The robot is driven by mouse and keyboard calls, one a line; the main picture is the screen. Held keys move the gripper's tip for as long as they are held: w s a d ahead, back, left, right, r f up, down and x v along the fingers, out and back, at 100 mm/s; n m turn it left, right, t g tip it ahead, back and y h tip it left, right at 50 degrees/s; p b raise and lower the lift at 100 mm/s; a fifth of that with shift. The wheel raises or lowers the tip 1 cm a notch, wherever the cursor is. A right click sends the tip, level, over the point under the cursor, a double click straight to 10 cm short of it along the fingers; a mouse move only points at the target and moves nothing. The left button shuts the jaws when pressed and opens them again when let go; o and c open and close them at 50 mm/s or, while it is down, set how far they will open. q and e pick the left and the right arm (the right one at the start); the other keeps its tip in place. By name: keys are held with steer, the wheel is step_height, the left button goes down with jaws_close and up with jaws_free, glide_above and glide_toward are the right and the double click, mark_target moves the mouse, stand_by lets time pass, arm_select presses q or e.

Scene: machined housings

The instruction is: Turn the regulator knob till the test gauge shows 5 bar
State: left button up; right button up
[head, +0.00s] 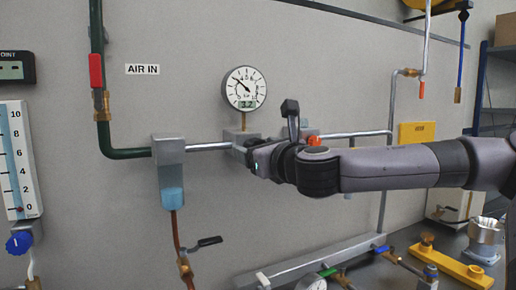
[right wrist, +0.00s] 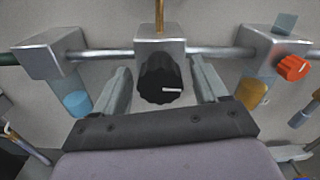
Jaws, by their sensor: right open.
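The test gauge (head: 244,88) is a round white dial on the wall with a black needle and a small green digital window that seems to read 3.2. It stands above the grey regulator block (right wrist: 160,46). The black regulator knob (right wrist: 158,80), with a white pointer line, sits below the block in the right wrist view; my arm hides it in the head view. My right gripper (right wrist: 160,88) is open, with one finger on each side of the knob and a visible gap to it. My left gripper is not in view.
Beside the regulator are a filter block (head: 168,150) with a blue bowl and a block with an orange-red knob (right wrist: 292,68). A red-handled valve (head: 96,72) is on the green pipe. A flow scale (head: 18,160) with a blue knob (head: 19,243) is at far left.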

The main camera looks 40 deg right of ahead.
steer(key=shift+w, duration=0.1)
steer(key=c, duration=1.1)
steer(key=shift+o, duration=0.2)
steer(key=shift+m, duration=0.3)
steer(key=m+b, duration=0.1)
steer(key=m, duration=0.4)
steer(key=shift+d, duration=0.1)
steer(key=m+b, duration=0.1)
steer(key=m, duration=0.4)
steer(key=shift+r, duration=0.15)
steer(key=shift+d, duration=0.1)
